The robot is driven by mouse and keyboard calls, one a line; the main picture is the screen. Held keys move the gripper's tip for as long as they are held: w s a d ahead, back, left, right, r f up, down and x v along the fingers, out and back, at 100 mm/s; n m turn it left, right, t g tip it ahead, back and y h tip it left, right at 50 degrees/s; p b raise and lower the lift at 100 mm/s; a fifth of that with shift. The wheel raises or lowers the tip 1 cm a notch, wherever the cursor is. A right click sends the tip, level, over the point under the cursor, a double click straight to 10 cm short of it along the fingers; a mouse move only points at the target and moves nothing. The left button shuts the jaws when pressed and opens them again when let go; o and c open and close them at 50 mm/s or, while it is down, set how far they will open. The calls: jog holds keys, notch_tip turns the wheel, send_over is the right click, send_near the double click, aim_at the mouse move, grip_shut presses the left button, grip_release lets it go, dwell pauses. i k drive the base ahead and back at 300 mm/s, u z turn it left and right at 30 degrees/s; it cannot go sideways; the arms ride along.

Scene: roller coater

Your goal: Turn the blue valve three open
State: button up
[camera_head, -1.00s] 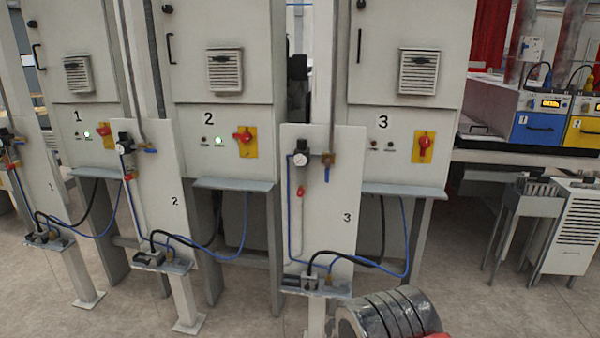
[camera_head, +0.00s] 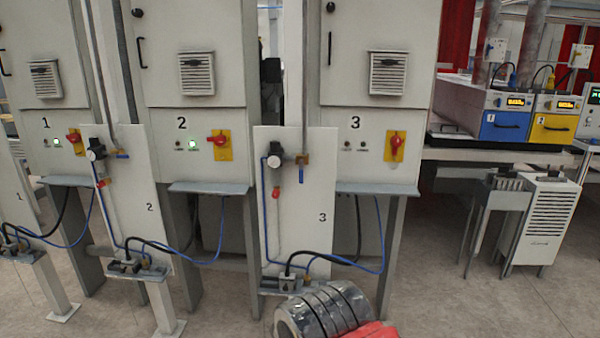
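The blue valve three (camera_head: 301,174) is a small blue handle on a brass fitting, at the upper right of the white panel (camera_head: 322,240) marked 3. Its handle hangs straight down. A round pressure gauge (camera_head: 274,161) sits to its left, and a red-handled part (camera_head: 276,192) is below the gauge. On panel 2, the matching blue handle (camera_head: 122,155) lies level. My gripper is out of view. A dark ribbed cylinder with a red part, which looks like my own arm, shows at the bottom below panel 3.
Cabinet 3 (camera_head: 375,115) stands behind the panel with a red rotary switch (camera_head: 396,145) on a yellow plate; its two small lamps look dark. Cabinet 2's lamp (camera_head: 193,142) glows green. Blue and black hoses loop below panel 3. Open floor (camera_head: 420,300) lies at the lower right.

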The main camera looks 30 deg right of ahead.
aim_at(366, 164)
jog(key=z, duration=0.05)
jog(key=i, duration=1)
jog(key=u, duration=0.05)
